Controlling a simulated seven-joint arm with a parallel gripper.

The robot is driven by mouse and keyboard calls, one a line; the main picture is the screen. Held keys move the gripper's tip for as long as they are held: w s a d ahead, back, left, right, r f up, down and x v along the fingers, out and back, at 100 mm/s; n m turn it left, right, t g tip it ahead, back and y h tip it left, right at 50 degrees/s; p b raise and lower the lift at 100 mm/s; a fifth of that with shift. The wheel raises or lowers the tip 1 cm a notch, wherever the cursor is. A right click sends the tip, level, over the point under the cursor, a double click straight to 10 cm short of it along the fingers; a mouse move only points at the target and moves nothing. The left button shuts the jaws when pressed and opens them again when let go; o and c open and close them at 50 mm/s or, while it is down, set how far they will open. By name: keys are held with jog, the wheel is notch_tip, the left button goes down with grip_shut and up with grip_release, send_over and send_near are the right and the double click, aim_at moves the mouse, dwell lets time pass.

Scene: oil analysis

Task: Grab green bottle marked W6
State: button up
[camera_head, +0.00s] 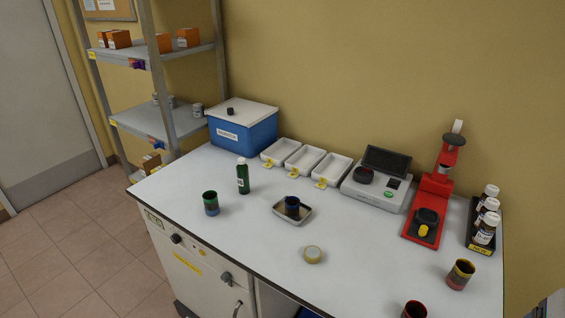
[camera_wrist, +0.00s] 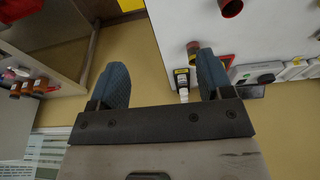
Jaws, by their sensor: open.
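My gripper does not show in the head view, and I cannot make out the green bottle in the wrist view.
A green-rimmed cup (camera_head: 211,204) stands left of the bottle, near the bench's front edge. A blue box (camera_head: 243,133) is behind it. A metal tray (camera_head: 304,217) holding a dark cup lies to its right.

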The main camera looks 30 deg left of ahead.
jog(key=shift+w, duration=0.1)
jog(key=shift+c, duration=0.2)
jog(key=w+a+r+n+t+y, duration=0.1)
jog(key=w+a+n+t+y, duration=0.15)
jog(key=w+a, duration=0.9)
jog(key=w+a+r+n+t+y, duration=0.1)
jog(key=w+a+n+t, duration=0.15)
jog(key=w+a, duration=0.85)
jog(key=w+a+f+n+t+y, duration=0.1)
jog(key=w+a+f+n+y, duration=0.3)
jog(key=a, duration=1.1)
jog(key=w+a+t+y, duration=0.25)
jog(key=w+a, duration=0.25)
jog(key=a, duration=0.9)
jog(key=s+a+f+n+g+y, duration=0.1)
jog(key=s+a+f+n+y, duration=0.1)
jog(key=a, duration=0.8)
jog(key=s+a+f+n+g+y, duration=0.1)
jog(key=s+a+y, duration=0.3)
jog(key=a, duration=0.7)
jog(key=shift+s+f+n+g, duration=0.4)
jog(key=shift+s+f+g, duration=0.05)
jog(key=shift+f, duration=0.35)
jog(key=shift+d, duration=0.1)
